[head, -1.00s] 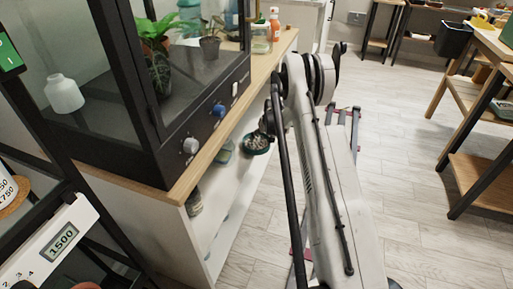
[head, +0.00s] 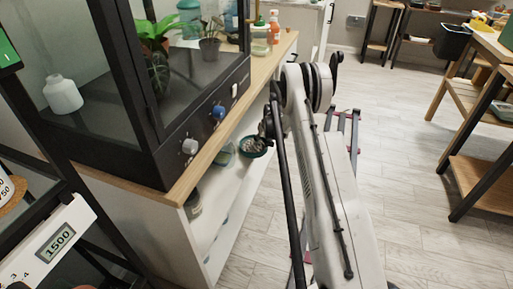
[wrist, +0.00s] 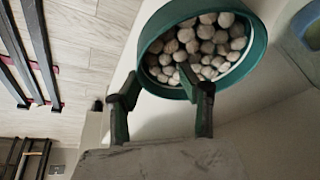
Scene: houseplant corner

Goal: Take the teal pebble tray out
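The teal pebble tray (head: 243,148) is a round, shallow dish of pale pebbles at the open side of the white shelf unit, below the wooden top. In the wrist view the tray (wrist: 262,52) fills the upper middle, its near rim by my fingers. My gripper (wrist: 160,90) is open, its two fingers apart. The right fingertip overlaps the tray's near rim and pebbles; the left one is just outside the rim. I cannot tell whether either finger touches the tray. In the head view my gripper (head: 264,130) is small and partly hidden by my arm.
A glass cabinet with plants (head: 215,95) stands on the wooden top (head: 190,178) above the shelf. Another container (head: 222,157) sits left of the tray, and a bluish one (wrist: 308,32) shows in the wrist view. The floor (head: 420,200) at right is clear.

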